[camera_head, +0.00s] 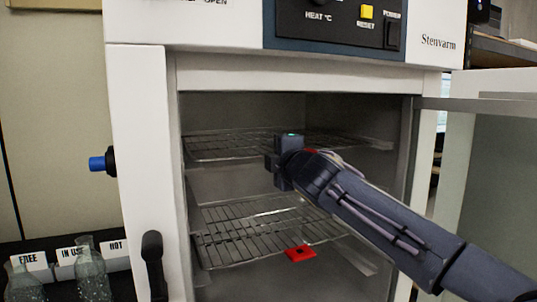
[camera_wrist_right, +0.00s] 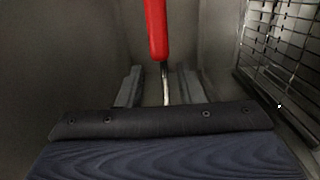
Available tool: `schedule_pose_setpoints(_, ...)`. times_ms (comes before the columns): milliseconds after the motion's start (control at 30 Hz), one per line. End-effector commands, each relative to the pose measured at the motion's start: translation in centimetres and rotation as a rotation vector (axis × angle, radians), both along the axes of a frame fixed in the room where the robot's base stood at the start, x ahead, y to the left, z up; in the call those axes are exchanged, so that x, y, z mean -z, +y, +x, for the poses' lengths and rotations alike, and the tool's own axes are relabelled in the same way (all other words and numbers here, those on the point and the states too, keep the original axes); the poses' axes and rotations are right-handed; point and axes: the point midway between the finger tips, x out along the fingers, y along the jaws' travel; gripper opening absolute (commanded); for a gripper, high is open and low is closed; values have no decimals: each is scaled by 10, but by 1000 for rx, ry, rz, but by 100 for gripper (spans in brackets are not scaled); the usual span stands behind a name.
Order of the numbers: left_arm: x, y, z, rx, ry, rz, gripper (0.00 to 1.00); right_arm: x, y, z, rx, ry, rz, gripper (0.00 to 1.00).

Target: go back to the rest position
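My right gripper (camera_head: 284,165) is inside the chamber, in front of the upper wire rack (camera_head: 225,147) and above the lower wire rack (camera_head: 235,236). In the right wrist view its two grey fingers (camera_wrist_right: 160,87) stand apart. A red handle-like thing with a thin metal stem (camera_wrist_right: 156,30) shows there, the stem seen between the fingers without visible contact on either side. My left gripper is not in view.
The open door (camera_head: 487,180) stands at the right. Glass flasks (camera_head: 91,270) and labels are at the lower left. The chamber walls surround my gripper.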

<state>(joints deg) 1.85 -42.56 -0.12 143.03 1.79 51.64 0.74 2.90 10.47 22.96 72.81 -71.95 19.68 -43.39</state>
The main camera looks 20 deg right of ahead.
Motion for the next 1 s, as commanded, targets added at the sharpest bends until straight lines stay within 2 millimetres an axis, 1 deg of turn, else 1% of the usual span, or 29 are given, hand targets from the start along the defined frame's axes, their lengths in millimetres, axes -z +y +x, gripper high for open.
schedule_pose_setpoints(33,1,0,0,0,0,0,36,0,0,-7,0,-1,-1,33)
schedule_pose_setpoints(100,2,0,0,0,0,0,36,0,0,-13,0,0,1,33)
schedule_pose_setpoints(267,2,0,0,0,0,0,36,1,-1,-19,2,4,6,33)
schedule_pose_setpoints(367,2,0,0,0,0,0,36,11,-5,-29,15,39,52,33)
schedule_pose_setpoints(433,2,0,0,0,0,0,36,29,-10,-44,38,95,130,33)
schedule_pose_setpoints(467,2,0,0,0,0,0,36,39,-14,-54,53,127,177,33)
schedule_pose_setpoints(567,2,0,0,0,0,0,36,88,-28,-95,130,265,384,33)
schedule_pose_setpoints(600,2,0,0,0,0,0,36,111,-33,-114,170,325,481,33)
schedule_pose_setpoints(667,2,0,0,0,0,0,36,146,-39,-145,234,413,629,33)
schedule_pose_setpoints(700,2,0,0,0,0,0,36,169,-42,-165,279,469,726,33)
schedule_pose_setpoints(733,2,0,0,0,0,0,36,187,-43,-181,312,511,798,33)
schedule_pose_setpoints(767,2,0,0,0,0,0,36,203,-43,-197,345,549,871,33)
schedule_pose_setpoints(800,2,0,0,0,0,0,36,224,-42,-217,390,600,964,33)
schedule_pose_setpoints(900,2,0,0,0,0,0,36,270,-34,-262,486,709,1173,33)
schedule_pose_setpoints(1000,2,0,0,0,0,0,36,304,-22,-299,566,801,1341,33)
